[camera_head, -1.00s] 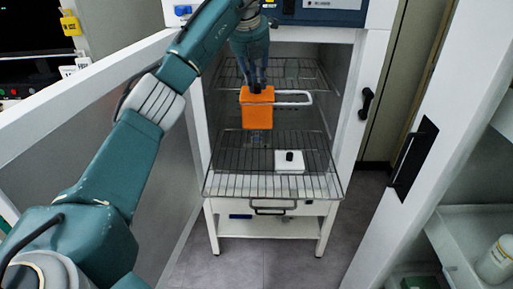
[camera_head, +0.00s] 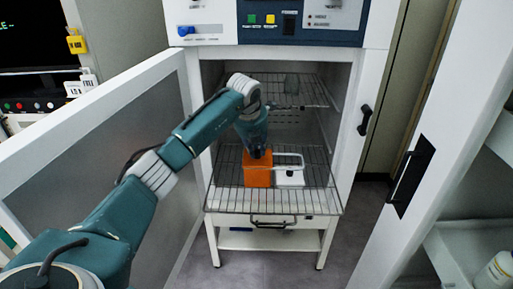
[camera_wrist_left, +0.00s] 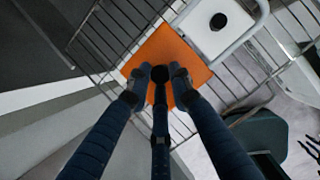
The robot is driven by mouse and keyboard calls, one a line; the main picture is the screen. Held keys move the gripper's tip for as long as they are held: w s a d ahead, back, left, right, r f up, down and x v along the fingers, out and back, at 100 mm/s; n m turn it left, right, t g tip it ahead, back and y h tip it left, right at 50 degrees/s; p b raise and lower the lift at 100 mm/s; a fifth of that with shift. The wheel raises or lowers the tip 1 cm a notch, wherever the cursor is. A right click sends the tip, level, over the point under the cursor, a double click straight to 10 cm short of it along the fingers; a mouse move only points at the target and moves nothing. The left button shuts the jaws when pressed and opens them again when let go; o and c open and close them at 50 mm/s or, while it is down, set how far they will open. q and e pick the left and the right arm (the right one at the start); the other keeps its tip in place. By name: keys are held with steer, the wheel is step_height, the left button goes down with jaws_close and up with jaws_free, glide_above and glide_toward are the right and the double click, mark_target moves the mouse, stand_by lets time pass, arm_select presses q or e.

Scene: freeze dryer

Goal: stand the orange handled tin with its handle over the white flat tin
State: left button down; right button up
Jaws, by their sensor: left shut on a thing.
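The orange handled tin (camera_head: 257,173) is upright at the lower wire shelf, left of the white flat tin (camera_head: 290,179). Its pale handle (camera_head: 289,166) reaches to the right over the white flat tin. My left gripper (camera_head: 257,154) is shut on the top of the orange tin. The left wrist view also shows the orange tin (camera_wrist_left: 168,48) under the fingers (camera_wrist_left: 160,78) and the white tin (camera_wrist_left: 212,28) with its black knob inside the handle's outline. I cannot tell whether the orange tin's base touches the shelf. My right gripper is not in view.
The lower wire shelf (camera_head: 235,200) sits pulled forward in the dryer's opening. An upper wire shelf (camera_head: 305,92) is above it. The open dryer door (camera_head: 100,150) stands at left. Another white door with a dark handle (camera_head: 410,178) stands at right.

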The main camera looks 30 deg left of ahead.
arm_select(q)
steer(key=c, duration=1.5)
jaws_free()
steer(key=shift+f, duration=0.1)
steer(key=shift+c, duration=0.2)
steer(key=shift+r, duration=0.2)
steer(key=b+v, duration=0.2)
steer(key=v, duration=0.9)
steer(key=shift+s+r+b, duration=0.25)
steer(key=shift+r+b, duration=0.05)
steer(key=shift+b, duration=0.05)
steer(key=shift+d, duration=0.1)
